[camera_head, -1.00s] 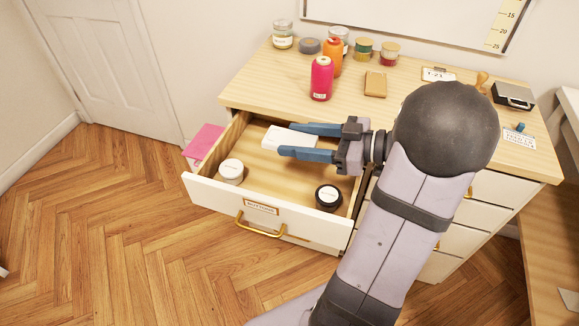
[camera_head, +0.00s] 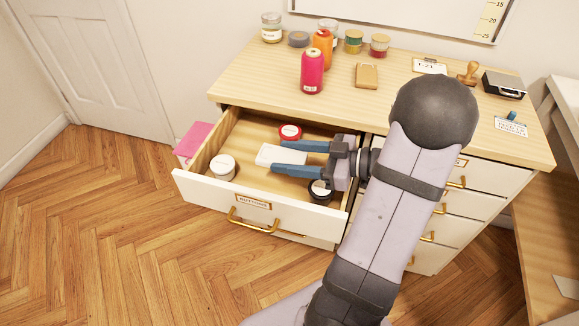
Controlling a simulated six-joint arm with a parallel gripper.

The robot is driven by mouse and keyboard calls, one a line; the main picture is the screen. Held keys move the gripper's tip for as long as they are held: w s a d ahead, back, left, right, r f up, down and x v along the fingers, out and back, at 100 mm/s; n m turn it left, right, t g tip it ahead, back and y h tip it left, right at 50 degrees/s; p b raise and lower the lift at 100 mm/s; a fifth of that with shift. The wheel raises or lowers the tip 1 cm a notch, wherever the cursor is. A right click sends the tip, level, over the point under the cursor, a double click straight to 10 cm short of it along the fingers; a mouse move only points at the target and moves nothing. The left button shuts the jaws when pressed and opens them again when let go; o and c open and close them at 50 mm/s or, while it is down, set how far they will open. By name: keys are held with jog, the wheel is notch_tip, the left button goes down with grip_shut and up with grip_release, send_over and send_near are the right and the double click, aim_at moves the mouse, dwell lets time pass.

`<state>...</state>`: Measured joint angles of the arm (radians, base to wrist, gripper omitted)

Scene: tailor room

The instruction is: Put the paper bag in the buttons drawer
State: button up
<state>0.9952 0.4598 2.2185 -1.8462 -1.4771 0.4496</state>
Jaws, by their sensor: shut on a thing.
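The paper bag (camera_head: 268,156), a small white flat packet, is between the fingertips of my gripper (camera_head: 280,157). My gripper is shut on it and holds it inside the open buttons drawer (camera_head: 208,189), low over the drawer floor. I cannot tell whether the bag touches the floor. The blue fingers point left and hide part of the bag. The drawer is the top left one of the cabinet, pulled out, with a brass handle and a label on its front.
In the drawer are a white-lidded jar (camera_head: 222,167) at left, a red-lidded jar (camera_head: 290,133) at the back and a dark jar (camera_head: 319,190) near my gripper.

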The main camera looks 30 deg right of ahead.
jog(key=shift+f+b, duration=0.4)
jog(key=shift+f, duration=1.45)
jog(key=shift+f, duration=0.3)
jog(key=shift+s+a+f, duration=0.2)
jog(key=shift+f, duration=0.2)
jog(key=o, duration=1)
jog(key=shift+f, duration=0.1)
jog(key=shift+r, duration=0.6)
jog(key=v, duration=1.2)
jog(key=shift+w+d+r, duration=0.15)
jog(key=shift+d+r, duration=0.05)
